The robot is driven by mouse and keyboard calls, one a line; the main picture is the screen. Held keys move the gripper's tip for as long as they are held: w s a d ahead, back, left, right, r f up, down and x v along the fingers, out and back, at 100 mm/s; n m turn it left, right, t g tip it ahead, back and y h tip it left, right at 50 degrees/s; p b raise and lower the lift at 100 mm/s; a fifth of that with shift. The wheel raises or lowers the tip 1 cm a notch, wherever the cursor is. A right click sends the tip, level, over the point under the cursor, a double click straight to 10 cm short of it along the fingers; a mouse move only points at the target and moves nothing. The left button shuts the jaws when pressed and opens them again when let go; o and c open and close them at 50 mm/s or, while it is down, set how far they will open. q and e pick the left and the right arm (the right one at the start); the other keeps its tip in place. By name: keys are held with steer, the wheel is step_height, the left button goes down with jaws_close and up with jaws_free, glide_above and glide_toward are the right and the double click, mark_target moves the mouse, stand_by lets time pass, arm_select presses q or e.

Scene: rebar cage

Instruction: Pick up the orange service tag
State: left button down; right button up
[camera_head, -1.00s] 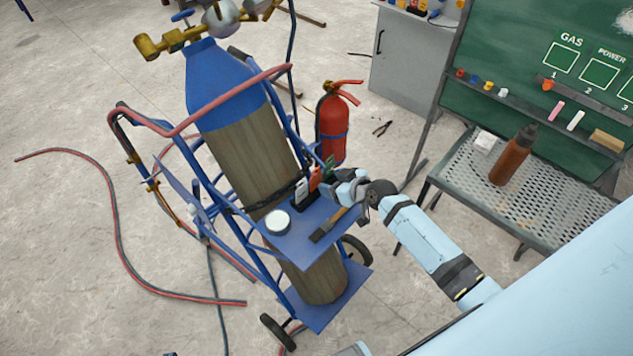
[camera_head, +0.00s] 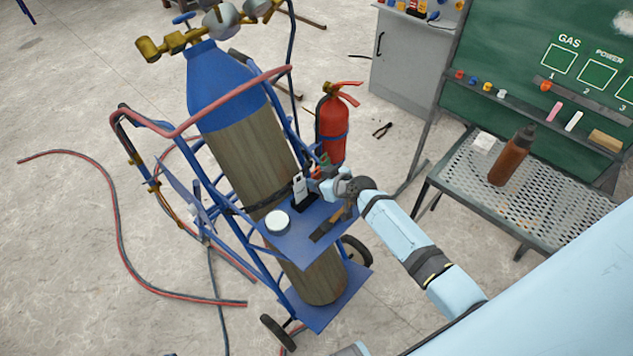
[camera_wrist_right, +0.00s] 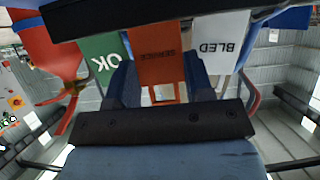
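The orange service tag (camera_wrist_right: 158,62) hangs in the middle of the right wrist view, its lettering upside down. A green OK tag (camera_wrist_right: 103,57) is on one side and a white BLED tag (camera_wrist_right: 221,38) on the other. My right gripper (camera_wrist_right: 161,85) is open, with one blue finger on each side of the orange tag; I cannot tell whether they touch it. In the head view my right gripper (camera_head: 319,183) is at the tag holder on the cart shelf, beside the white tag (camera_head: 299,187), and mostly hides the orange tag. My left gripper is not in view.
The blue cart shelf (camera_head: 292,246) carries a round white-topped tin (camera_head: 277,222) and a hammer-like tool (camera_head: 328,226). The gas cylinder (camera_head: 250,160) stands behind it. A red extinguisher (camera_head: 333,130) is behind the gripper. A mesh table (camera_head: 530,190) is at right.

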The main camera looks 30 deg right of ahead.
steer(key=shift+w+a, duration=0.1)
steer(key=shift+a, duration=0.2)
steer(key=shift+w+r, duration=0.1)
steer(key=shift+r, duration=0.4)
step_height(320, 180, up, 19)
steer(key=shift+d+f+p, duration=0.1)
steer(key=shift+f+p, duration=0.05)
steer(key=shift+p, duration=0.5)
steer(key=shift+c, duration=0.3)
